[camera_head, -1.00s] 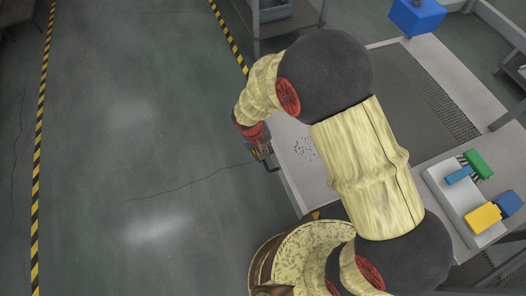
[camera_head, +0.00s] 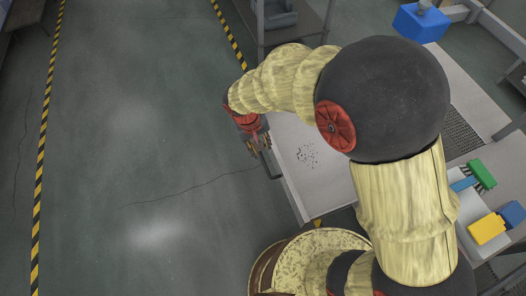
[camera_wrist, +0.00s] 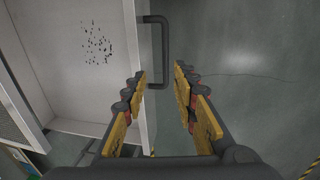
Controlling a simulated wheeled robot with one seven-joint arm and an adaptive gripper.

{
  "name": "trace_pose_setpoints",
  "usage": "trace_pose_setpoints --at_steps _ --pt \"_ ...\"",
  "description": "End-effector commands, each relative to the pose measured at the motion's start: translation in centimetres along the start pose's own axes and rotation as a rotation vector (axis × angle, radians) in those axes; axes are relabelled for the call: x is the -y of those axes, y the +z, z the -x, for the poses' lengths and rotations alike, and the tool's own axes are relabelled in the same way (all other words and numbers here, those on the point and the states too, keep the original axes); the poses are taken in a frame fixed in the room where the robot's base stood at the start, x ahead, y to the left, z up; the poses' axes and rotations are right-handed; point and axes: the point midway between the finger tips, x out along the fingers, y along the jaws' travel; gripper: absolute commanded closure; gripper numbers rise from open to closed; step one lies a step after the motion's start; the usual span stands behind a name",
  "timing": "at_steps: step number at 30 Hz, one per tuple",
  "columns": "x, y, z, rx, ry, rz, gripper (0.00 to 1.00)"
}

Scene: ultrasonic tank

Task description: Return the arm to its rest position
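My arm covers much of the middle and right of the head view, bent over the tank's bench. My gripper (camera_head: 262,155) hangs at the left end of the bench, beside its edge. In the wrist view my gripper (camera_wrist: 165,92) has its two fingers apart, with nothing held between them. A dark handle (camera_wrist: 163,52) on the end of the bench (camera_wrist: 85,85) shows just beyond the fingertips; I cannot tell how far beyond.
Right of my arm are a green brush (camera_head: 482,174), a yellow block (camera_head: 487,229) and a blue block (camera_head: 512,213). A blue box (camera_head: 421,24) is at the back. Dark specks (camera_head: 307,156) mark the bench top. The floor (camera_head: 140,130) at left is clear.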

Motion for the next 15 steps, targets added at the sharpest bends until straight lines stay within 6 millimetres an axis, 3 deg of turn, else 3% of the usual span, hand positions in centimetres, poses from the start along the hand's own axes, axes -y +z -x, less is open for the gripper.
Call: trace_pose_setpoints --at_steps 5,15 --pt "0.00 0.03 1.24 0.000 0.000 -0.001 0.71" --pt "0.00 0.02 1.38 0.000 0.000 -0.001 0.71"
